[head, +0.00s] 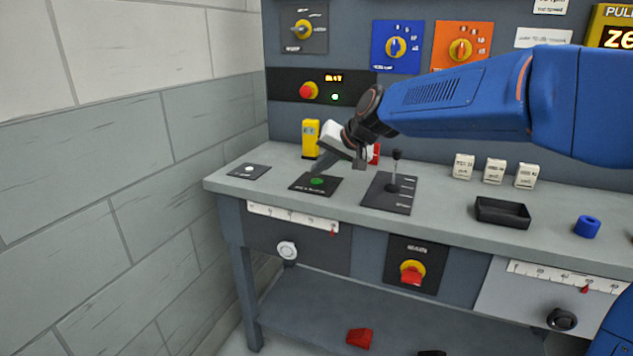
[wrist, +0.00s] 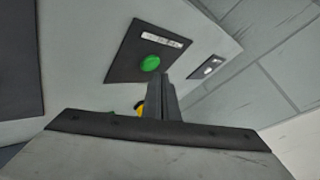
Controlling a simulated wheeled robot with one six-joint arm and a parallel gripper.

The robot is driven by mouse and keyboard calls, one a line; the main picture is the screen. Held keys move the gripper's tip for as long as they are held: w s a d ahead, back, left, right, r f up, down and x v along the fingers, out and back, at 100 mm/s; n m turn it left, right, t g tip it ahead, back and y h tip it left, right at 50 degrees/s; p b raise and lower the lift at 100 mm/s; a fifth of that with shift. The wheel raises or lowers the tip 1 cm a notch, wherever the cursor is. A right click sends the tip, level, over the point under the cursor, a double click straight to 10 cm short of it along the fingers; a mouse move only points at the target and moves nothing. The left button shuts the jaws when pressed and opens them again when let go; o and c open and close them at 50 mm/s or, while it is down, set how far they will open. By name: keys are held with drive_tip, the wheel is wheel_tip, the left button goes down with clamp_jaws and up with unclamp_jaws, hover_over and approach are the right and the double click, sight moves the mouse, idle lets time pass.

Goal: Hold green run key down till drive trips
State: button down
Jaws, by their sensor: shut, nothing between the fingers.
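The green run key (head: 317,181) is a round green button on a black plate (head: 328,188) near the left end of the bench top. In the wrist view the green key (wrist: 150,64) shows whole on its plate, with a white label beside it. In the wrist view the fingertips (wrist: 161,77) appear right beside the key's edge. I cannot tell whether they touch it or whether the key is pressed. A small amber display (head: 333,78) is lit, its text unclear.
A yellow block (head: 310,138) stands behind the key, close to my gripper. A black lever (head: 394,172) on a plate rises to its right. A white button (head: 249,170) sits to its left. A red knob (head: 308,91) and green lamp (head: 335,97) are on the back panel.

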sight(320, 182)
drive_tip(key=shift+f, duration=0.15)
idle(0.6)
drive_tip(key=shift+f, duration=0.25)
drive_tip(key=shift+f, duration=0.5)
idle(3.2)
drive_tip(key=shift+r, duration=0.1)
idle(1.0)
drive_tip(key=shift+r, duration=0.85)
drive_tip(key=shift+r, duration=2.5)
